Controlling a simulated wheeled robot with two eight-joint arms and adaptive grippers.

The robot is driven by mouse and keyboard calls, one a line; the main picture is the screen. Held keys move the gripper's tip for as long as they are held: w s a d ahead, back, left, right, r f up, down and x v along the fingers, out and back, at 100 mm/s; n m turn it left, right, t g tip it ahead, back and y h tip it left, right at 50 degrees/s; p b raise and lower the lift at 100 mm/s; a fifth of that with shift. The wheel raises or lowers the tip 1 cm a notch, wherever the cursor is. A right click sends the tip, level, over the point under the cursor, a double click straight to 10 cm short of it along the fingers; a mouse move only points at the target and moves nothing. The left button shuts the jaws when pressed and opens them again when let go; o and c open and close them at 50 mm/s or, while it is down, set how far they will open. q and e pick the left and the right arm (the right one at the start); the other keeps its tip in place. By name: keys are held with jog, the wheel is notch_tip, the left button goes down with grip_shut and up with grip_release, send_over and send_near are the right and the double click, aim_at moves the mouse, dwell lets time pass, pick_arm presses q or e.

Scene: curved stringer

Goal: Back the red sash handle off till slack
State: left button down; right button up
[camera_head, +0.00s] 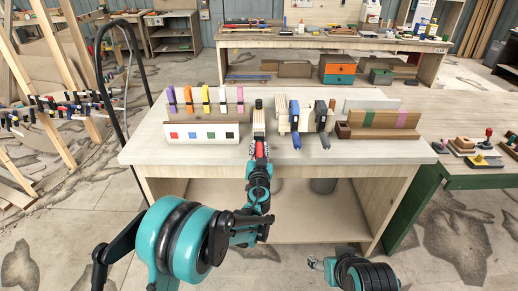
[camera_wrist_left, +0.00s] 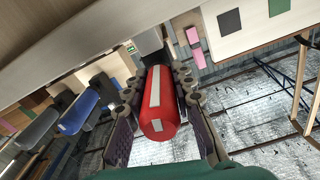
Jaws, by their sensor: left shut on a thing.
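The red sash handle (camera_head: 260,148) points out over the front edge of the workbench (camera_head: 370,157), below a pale wooden block. In the left wrist view the red handle (camera_wrist_left: 158,105), with pale strips along it, lies between both fingers. My left gripper (camera_head: 259,163) is shut on it, with one finger on each side. A blue handle (camera_head: 296,139) and a dark grey handle (camera_head: 324,140) stand to the right; they also show in the left wrist view, the blue one (camera_wrist_left: 84,106) nearer. My right gripper (camera_head: 316,263) is low in front of the bench; its fingers are too small to read.
A white panel with coloured squares (camera_head: 229,133) and several coloured clamps (camera_head: 205,95) stand left of the red handle. A brown wooden tray (camera_head: 380,132) stands at the right. The bench's front left corner is clear.

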pick_arm(q)
jog(key=c, duration=1.3)
grip_release()
jog(key=s, duration=1.2)
jog(key=shift+s, duration=0.15)
jog(key=s, duration=0.4)
jog(key=shift+s, duration=0.4)
